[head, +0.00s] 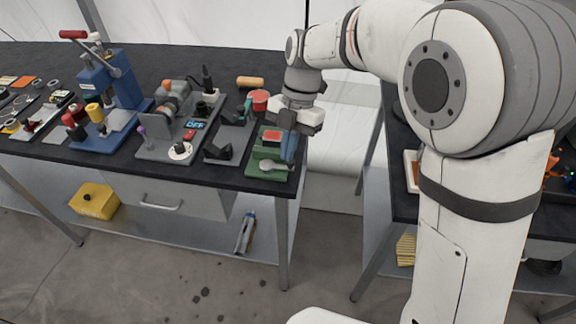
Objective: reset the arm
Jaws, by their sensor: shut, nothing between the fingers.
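My arm reaches from the right of the head view over to the right end of the black-topped workbench (215,170). My gripper (289,153) points down there, with its fingers together and nothing seen between them. It is beside a green device (267,166) with a red top and a grey lever, close to its right side. Whether the fingers touch the device cannot be told from this view.
Several tools stand left of my gripper, among them a grey motor device (170,135) and a blue press (115,85). A yellow box (95,200) sits on the shelf below. A second table (400,200) stands right, across a gap.

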